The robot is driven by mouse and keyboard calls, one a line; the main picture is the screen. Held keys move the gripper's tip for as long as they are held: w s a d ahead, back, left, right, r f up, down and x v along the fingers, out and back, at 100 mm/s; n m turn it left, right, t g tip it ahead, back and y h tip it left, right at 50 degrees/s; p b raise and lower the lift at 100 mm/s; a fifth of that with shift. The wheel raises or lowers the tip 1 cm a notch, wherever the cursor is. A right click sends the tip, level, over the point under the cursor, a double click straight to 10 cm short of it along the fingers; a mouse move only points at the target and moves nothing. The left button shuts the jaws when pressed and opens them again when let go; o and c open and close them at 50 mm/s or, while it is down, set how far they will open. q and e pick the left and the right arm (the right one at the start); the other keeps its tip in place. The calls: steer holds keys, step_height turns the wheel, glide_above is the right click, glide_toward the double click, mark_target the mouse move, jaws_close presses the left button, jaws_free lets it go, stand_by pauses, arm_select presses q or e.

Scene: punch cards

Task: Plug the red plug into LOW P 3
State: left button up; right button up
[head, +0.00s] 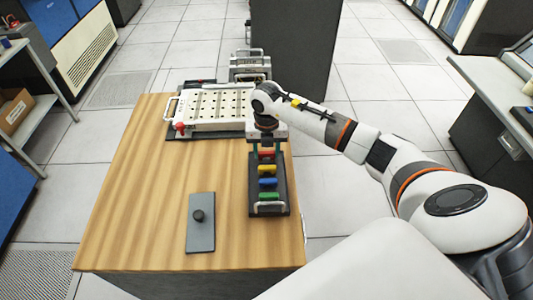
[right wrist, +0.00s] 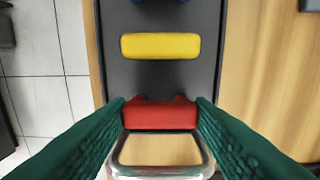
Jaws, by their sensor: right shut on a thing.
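The red plug (head: 266,155) sits at the far end of a dark holder (head: 254,195), in line with other coloured plugs. My right gripper (head: 267,148) reaches down over it, with green fingers on both sides. In the right wrist view the fingers are shut on the red plug (right wrist: 160,116), which still lies at the holder. A pale socket panel (head: 210,103) with rows of dark holes stands at the back of the table. Its labels are too small to read, so I cannot tell which hole is LOW P 3. My left gripper is out of view.
The yellow plug (right wrist: 160,46), blue plug (head: 267,183) and green plug (head: 269,196) share the holder. A metal handle (right wrist: 160,170) curves beside the red plug. A grey plate with a black knob (head: 199,215) lies left of the holder. The wooden table (head: 145,190) is clear at left.

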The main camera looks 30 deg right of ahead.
mark_target(267, 152)
step_height(267, 152, up, 9)
steer(key=shift+f+b, duration=0.1)
steer(key=shift+b, duration=0.55)
step_height(267, 152, up, 5)
steer(key=p, duration=0.3)
steer(key=shift+s, duration=0.1)
